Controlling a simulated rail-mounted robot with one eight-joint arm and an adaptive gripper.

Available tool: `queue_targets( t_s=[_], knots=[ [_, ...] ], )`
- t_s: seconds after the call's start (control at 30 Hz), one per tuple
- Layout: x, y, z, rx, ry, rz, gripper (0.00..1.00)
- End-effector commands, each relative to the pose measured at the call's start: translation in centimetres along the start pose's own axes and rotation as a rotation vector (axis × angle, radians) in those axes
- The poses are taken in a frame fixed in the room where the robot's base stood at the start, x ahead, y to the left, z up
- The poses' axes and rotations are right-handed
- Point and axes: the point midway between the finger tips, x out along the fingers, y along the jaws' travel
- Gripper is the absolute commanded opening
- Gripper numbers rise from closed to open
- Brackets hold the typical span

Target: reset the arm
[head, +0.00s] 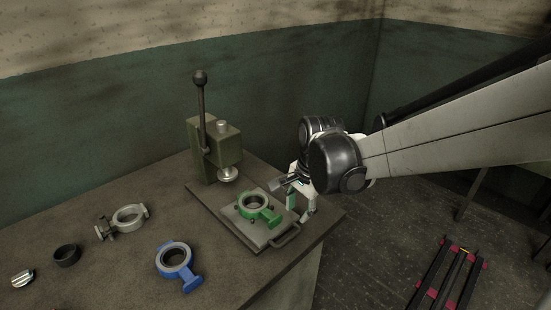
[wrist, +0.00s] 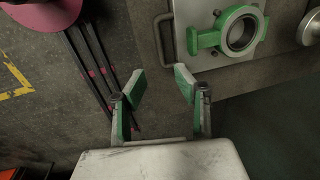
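My gripper (head: 300,205) hangs at the right edge of the workbench, beside the press plate. In the wrist view my gripper (wrist: 160,85) has its two green-padded fingers spread apart with nothing between them; the floor shows beyond. A green valve casting (head: 257,208) lies on the press's plate, to the left of my gripper in the head view. The casting also shows in the wrist view (wrist: 213,39), up and to the right of the fingers, apart from them.
A lever press (head: 213,140) stands behind its handled plate (head: 262,240). On the bench (head: 110,265) lie a blue casting (head: 177,262), a grey casting (head: 126,219), a dark ring (head: 67,256) and a shiny metal piece (head: 22,278). A dark rack with red parts (head: 447,275) is on the floor at right.

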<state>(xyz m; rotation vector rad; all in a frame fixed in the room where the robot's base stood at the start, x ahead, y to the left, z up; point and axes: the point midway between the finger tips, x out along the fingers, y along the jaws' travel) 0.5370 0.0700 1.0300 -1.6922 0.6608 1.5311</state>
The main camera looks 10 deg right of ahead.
Motion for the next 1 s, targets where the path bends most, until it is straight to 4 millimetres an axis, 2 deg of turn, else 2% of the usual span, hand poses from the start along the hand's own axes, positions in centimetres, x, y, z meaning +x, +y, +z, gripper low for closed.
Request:
queue_targets(
  t_s=[0.17, 0.4, 0.6, 1.0],
  knots=[
    [-2.1, 1.5, 0.3, -0.088, 0.034, -0.031, 0.30],
    [-6.0, 4.9, 1.0, -0.295, 0.123, -0.087, 0.30],
    [-8.4, 7.9, 1.8, -0.469, 0.209, -0.121, 0.30],
    [-10.9, 13.8, 3.7, -0.807, 0.398, -0.136, 0.30]
  ],
)
